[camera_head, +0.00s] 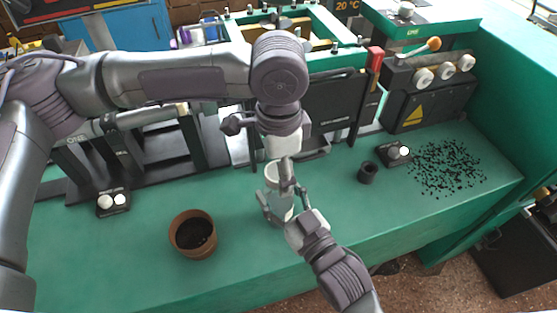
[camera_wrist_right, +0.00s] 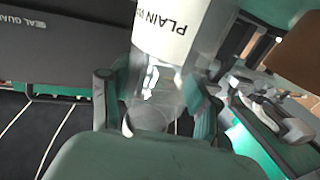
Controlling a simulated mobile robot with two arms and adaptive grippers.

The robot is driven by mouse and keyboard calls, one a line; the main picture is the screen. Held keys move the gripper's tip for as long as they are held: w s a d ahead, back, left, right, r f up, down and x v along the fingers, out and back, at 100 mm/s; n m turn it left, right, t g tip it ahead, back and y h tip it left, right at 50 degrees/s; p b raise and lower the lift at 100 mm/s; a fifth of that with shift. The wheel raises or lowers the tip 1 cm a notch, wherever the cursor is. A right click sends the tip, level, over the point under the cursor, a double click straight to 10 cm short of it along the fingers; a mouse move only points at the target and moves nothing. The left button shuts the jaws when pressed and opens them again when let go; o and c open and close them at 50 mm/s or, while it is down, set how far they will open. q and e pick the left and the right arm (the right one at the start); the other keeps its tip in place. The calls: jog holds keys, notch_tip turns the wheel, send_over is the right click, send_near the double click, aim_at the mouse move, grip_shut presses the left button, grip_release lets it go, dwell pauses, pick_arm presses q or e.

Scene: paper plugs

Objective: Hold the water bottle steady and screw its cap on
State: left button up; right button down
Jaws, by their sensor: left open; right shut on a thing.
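The water bottle (camera_head: 272,178) stands upright near the middle of the green bench, clear with a white label. In the right wrist view the bottle (camera_wrist_right: 165,35) shows its label lettering and clear lower part. My right gripper (camera_head: 284,205) comes from the front and is shut on the bottle's lower part; its fingers flank the bottle in the wrist view (camera_wrist_right: 155,105). My left gripper (camera_head: 286,168) points down over the bottle's top, open, partly covering it. I cannot make out the cap; the bottle's mouth is hidden behind the left gripper.
A brown pot (camera_head: 193,237) with dark contents stands left of the bottle. A small black cup (camera_head: 367,173), a button box (camera_head: 393,153) and scattered black bits (camera_head: 447,168) lie right. Another button box (camera_head: 113,203) is at left. Machines (camera_head: 325,105) line the back.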

pick_arm(q)
jog(key=shift+c, duration=0.3)
jog(key=c, duration=1.2)
jog(key=o, duration=1.4)
jog(key=shift+r, duration=0.15)
notch_tip(320, 180, up, 12)
pick_arm(e)
jog(key=shift+c, duration=0.9)
grip_release()
